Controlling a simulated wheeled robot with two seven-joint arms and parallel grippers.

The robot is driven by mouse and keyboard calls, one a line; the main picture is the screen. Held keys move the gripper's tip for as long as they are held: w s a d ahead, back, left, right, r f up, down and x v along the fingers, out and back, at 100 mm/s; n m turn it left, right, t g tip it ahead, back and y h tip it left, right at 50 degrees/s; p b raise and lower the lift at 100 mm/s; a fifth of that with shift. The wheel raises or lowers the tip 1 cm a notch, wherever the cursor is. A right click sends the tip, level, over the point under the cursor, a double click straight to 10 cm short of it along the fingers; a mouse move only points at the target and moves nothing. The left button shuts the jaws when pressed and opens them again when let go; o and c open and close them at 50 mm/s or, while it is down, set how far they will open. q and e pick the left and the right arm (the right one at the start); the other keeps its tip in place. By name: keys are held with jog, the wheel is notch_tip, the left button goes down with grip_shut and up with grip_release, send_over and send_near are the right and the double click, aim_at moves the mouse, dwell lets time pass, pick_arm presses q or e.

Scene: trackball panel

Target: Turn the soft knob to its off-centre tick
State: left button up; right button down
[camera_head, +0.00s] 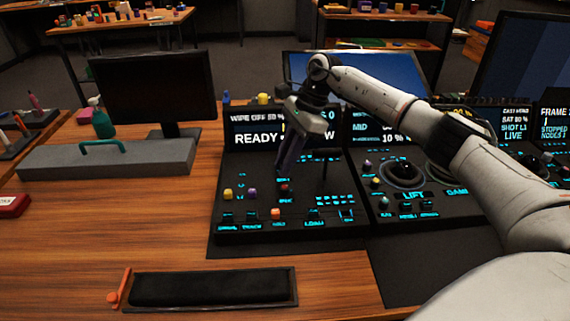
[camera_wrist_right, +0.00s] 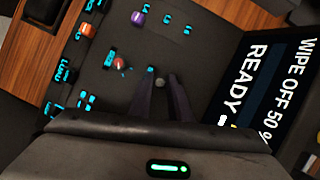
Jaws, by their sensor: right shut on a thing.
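My right gripper (camera_head: 281,170) reaches down from the right over the left panel (camera_head: 215,225). In the right wrist view its two dark fingers (camera_wrist_right: 161,82) stand on either side of a small grey knob (camera_wrist_right: 159,83), shut on it. Part of the knob is hidden by the fingers, and I cannot make out its pointer. A small lit label beside it is too small to read, so I cannot confirm that it is the soft knob. In the head view the fingers hide this knob. My left gripper is not in view.
Nearby on the panel are a red knob (camera_wrist_right: 118,63), an orange cap (camera_head: 275,214), a purple cap (camera_head: 252,192) and a yellow cap (camera_head: 228,194). A lit screen (camera_head: 258,138) stands close behind the fingers. A black padded rest (camera_head: 210,287) lies in front.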

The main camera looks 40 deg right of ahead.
jog(key=shift+w+n+g+b, duration=0.1)
jog(key=shift+n+g+b, duration=0.3)
jog(key=shift+n, duration=0.6)
jog(key=c, duration=1.6)
grip_release()
jog(key=shift+c, duration=0.2)
jog(key=v, duration=1)
jog(key=shift+r+p, duration=0.15)
jog(key=shift+p, duration=0.15)
jog(key=shift+d, duration=0.15)
